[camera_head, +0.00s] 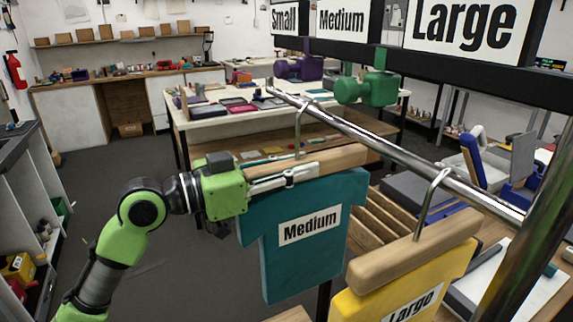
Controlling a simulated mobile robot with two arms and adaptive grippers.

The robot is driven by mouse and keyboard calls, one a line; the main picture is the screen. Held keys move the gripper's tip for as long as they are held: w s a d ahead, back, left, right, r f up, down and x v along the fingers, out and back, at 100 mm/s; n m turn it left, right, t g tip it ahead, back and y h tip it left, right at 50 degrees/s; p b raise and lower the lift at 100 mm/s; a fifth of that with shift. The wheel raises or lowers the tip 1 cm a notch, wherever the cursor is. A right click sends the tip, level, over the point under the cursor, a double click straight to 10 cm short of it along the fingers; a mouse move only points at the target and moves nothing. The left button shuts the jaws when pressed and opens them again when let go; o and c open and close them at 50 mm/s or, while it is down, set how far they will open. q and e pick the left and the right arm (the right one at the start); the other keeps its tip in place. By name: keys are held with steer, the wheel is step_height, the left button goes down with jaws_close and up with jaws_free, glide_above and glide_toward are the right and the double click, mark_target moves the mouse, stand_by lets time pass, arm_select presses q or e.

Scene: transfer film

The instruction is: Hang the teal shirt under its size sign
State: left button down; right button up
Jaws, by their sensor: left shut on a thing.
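The teal shirt (304,262) is labelled Medium and hangs from a wooden hanger (335,160). Its metal hook (299,128) is at the metal rail (345,125); I cannot tell whether it bears on it. My left gripper (300,175), on the green arm from the left, is shut on the hanger just above the shirt. Signs on the bar above read Small (285,18), Medium (341,22) and Large (461,25). The shirt appears left of the Large sign, below the Small and Medium signs. My right gripper is not in view.
A yellow shirt (405,285) labelled Large hangs on the rail at the near right. Green (368,89) and purple (300,67) devices show behind the rail. A white table (180,122) with items stands behind. Grey floor (130,180) is clear at left.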

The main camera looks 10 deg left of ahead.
mark_target(323, 174)
arm_select(q)
steer(key=shift+p+x, duration=0.8)
steer(key=shift+x, duration=1.9)
steer(key=shift+w+d+f+b, duration=0.1)
steer(key=shift+d+f+b, duration=0.1)
steer(key=shift+f+b, duration=1)
steer(key=shift+f, duration=0.25)
steer(key=c, duration=1.7)
jaws_free()
steer(key=shift+a, duration=0.1)
